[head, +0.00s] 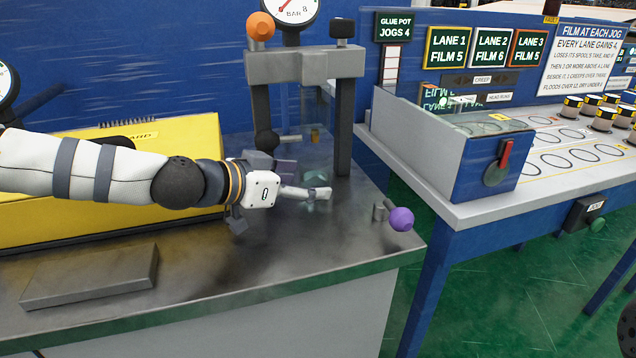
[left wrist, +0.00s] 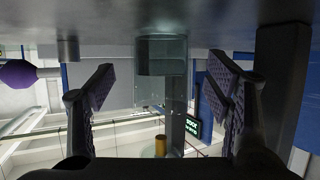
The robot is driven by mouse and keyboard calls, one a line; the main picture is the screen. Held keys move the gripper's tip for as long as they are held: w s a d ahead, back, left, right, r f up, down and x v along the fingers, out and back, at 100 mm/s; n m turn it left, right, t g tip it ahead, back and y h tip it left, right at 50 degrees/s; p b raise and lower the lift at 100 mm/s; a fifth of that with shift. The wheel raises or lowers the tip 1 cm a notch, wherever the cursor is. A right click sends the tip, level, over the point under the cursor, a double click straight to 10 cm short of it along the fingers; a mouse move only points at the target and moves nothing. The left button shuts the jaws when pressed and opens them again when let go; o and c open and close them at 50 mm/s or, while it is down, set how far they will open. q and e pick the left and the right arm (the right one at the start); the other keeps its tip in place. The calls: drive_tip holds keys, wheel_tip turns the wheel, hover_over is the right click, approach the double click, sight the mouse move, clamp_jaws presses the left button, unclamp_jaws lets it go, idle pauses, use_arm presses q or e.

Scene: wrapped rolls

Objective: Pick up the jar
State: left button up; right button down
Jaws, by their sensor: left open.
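The jar (left wrist: 160,90) is a clear glass cylinder. In the left wrist view, which is upside down, it stands on the bench between the two finger pads, with visible gaps on both sides. A small amber piece (left wrist: 160,145) shows at its far end. In the head view the jar (head: 318,178) is faint, partly hidden behind my finger, with the amber piece (head: 315,135) above. My left gripper (head: 312,186) is open and held low over the bench, reaching right towards the jar; its spread fingers (left wrist: 160,95) also show in the wrist view.
A press frame (head: 343,120) with a gauge (head: 290,10) stands behind the jar. A lever with a purple ball (head: 401,219) is at the right. A yellow case (head: 90,225) lies under my arm and a grey slab (head: 90,277) in front. The front bench top (head: 240,260) is clear.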

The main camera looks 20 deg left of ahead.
use_arm(q)
drive_tip(key=shift+w+d+f, duration=0.35)
drive_tip(key=shift+w+f, duration=0.2)
drive_tip(key=shift+w, duration=0.05)
drive_tip(key=shift+w+d, duration=0.1)
drive_tip(key=shift+w, duration=0.15)
drive_tip(key=shift+r, duration=0.2)
drive_tip(key=c, duration=1.3)
